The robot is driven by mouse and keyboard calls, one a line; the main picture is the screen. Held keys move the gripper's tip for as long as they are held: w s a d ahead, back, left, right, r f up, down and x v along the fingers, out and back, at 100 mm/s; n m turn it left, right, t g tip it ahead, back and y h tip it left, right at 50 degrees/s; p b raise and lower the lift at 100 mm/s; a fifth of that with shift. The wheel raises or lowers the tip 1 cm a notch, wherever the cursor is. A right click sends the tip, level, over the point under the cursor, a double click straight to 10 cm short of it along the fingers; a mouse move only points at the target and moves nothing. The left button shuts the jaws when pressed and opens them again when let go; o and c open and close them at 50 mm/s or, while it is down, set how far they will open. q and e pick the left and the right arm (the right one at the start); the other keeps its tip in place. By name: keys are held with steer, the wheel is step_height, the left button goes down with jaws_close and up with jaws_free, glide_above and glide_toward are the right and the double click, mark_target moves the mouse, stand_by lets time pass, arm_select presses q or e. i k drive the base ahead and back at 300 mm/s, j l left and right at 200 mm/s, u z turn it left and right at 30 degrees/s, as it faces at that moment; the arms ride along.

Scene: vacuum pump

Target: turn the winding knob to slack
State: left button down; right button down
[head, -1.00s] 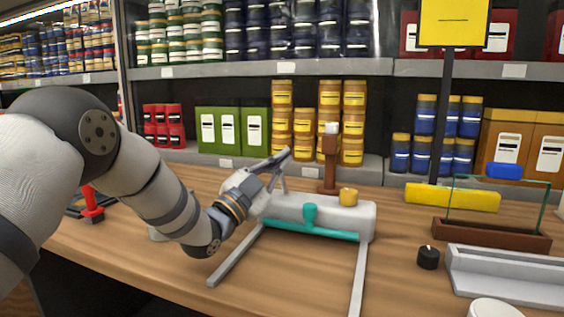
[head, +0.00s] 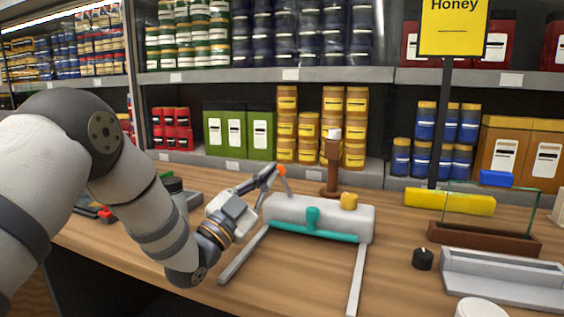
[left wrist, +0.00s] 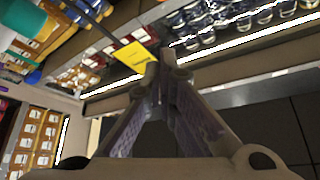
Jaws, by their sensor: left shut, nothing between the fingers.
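I cannot tell which part is the winding knob. My left gripper (head: 273,172) is shut and empty, above and just left of the cylinder's left end. A small orange-red spot (head: 281,171) shows at its fingertips; what it belongs to is unclear. In the left wrist view the fingers meet (left wrist: 160,68), and no knob shows between them. My right gripper is not in view.
A brown post (head: 332,165) with a white top stands behind the cylinder. Two grey rails (head: 357,280) run forward from it. A black knob-like piece (head: 423,259), a grey tray (head: 500,275) and a yellow block (head: 450,201) lie right. Shelves of jars stand behind.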

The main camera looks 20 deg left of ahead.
mark_target(349, 201)
steer(key=k+j, duration=0.25)
steer(key=k, duration=0.2)
steer(key=k+j, duration=0.25)
steer(key=k, duration=0.25)
